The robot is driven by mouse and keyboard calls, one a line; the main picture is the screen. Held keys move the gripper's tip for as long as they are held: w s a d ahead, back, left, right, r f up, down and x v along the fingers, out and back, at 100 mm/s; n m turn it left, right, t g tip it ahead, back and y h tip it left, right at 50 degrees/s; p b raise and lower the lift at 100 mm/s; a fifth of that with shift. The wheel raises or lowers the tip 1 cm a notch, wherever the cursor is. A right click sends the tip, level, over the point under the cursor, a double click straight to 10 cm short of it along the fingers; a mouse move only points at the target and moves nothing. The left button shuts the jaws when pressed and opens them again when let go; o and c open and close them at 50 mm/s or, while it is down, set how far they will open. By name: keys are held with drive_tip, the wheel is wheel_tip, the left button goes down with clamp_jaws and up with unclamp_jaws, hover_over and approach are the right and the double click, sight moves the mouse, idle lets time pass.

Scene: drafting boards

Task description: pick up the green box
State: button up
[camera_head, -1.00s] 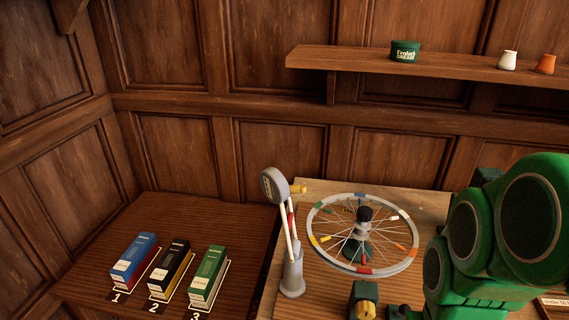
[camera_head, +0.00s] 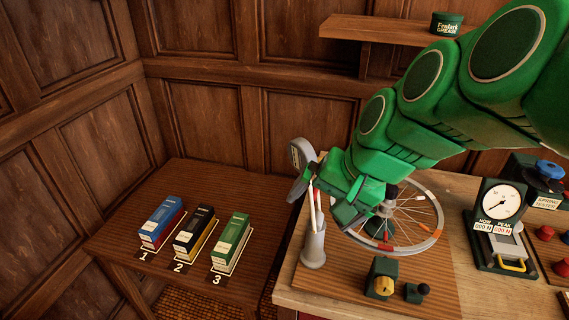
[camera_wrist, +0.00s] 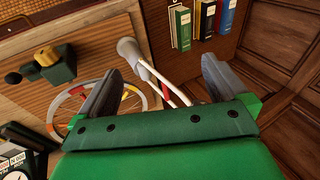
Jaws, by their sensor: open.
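The green box (camera_head: 231,240) stands upright at the right end of a row of three boxes on the low wooden table at the left, at the mark 3. A black box (camera_head: 194,230) and a blue box (camera_head: 163,221) stand beside it. In the wrist view the green box (camera_wrist: 181,27) shows near the top, beyond the fingers. My gripper (camera_wrist: 158,90) is open, with its two dark fingers apart and no box between them. In the head view my gripper (camera_head: 320,192) hangs over the workbench near the wheel, apart from the green box and to its right.
A spoked wheel (camera_head: 436,222) on a stand and a grey holder (camera_head: 313,248) with upright rods are close to my gripper on the bench. A dial tester (camera_head: 500,205) is at the right. A wall shelf (camera_head: 345,28) holds a green tin (camera_head: 447,23). The low table's near-left top (camera_head: 112,238) is clear.

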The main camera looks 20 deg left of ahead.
drive_tip(key=w+a+r+m+t+y, duration=0.1)
drive_tip(key=w+a+r+y, duration=0.15)
drive_tip(key=a+r, duration=0.45)
drive_tip(key=w+a+r+y, duration=0.2)
drive_tip(key=w+a+r, duration=0.2)
drive_tip(key=a, duration=0.7)
drive_tip(key=n+h, duration=0.4)
drive_tip(key=h, duration=0.4)
hover_over(232, 233)
drive_tip(key=d, duration=0.2)
drive_tip(key=shift+y, duration=0.25)
drive_tip(key=f, duration=4.3)
drive_tip(key=shift+s+a, duration=0.1)
drive_tip(key=shift+s, duration=0.3)
drive_tip(key=shift+x, duration=1.4)
drive_tip(key=shift+s+a+f, duration=0.1)
drive_tip(key=shift+a+f, duration=0.15)
drive_tip(key=shift+f, duration=0.7)
drive_tip(key=shift+a+f, duration=0.25)
drive_tip(key=shift+f, duration=0.65)
drive_tip(key=shift+a+f, duration=0.2)
drive_tip(key=shift+f, duration=0.45)
drive_tip(key=c, duration=1.4)
